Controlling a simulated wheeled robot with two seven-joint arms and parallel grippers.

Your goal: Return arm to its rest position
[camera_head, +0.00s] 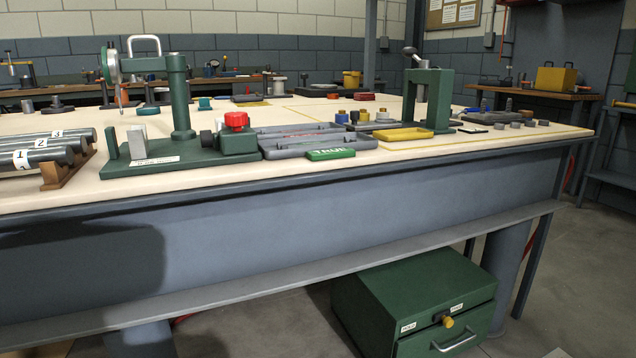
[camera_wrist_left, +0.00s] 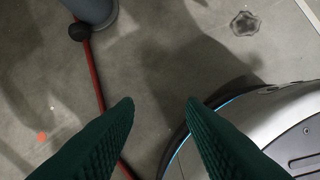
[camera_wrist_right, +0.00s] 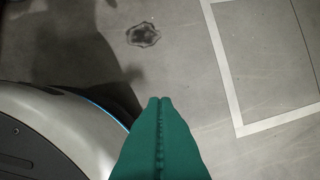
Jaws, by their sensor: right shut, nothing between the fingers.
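My left gripper (camera_wrist_left: 160,103) shows in the left wrist view. Its two green fingers are apart with nothing between them, above the grey floor. My right gripper (camera_wrist_right: 160,100) shows in the right wrist view. Its green fingers are pressed together and hold nothing, also above the floor. Neither gripper shows in the head view. The split casing (camera_head: 318,142), grey and in two long trays, lies on the workbench (camera_head: 480,148). A green block with white lettering (camera_head: 330,154) lies at its front.
A green press (camera_head: 428,98) stands right of the casing. A green stand with a dial (camera_head: 180,95) and numbered bars (camera_head: 40,152) are on the left. A green drawer cabinet (camera_head: 415,300) is under the bench. A red cable (camera_wrist_left: 95,80) runs along the floor.

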